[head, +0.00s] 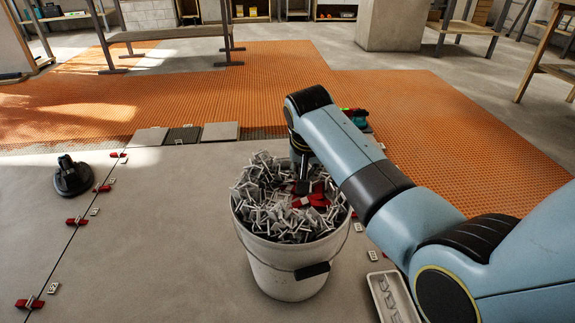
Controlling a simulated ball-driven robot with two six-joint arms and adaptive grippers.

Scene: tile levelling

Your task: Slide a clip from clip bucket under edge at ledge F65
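The clip bucket (283,268) is a white pail with a dark handle grip, standing on the grey tiled floor in the middle front. It is heaped with grey clips (265,205), with some red pieces (318,198) among them. My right arm comes in from the right over the bucket. My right gripper (303,184) points down into the heap, its dark fingertips among the clips and partly hidden. I cannot tell whether it is open, or holds a clip. My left gripper is not in view. Small white labels (54,288) lie along the tile joint, too small to read, so I cannot identify ledge F65.
Red wedges (76,221) sit along the joint at left. A black suction lifter (72,178) stands beside it. A pale tray (393,298) lies right of the bucket. Orange matting (440,120) spans the back and right, with loose grey tiles (220,131) at its edge.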

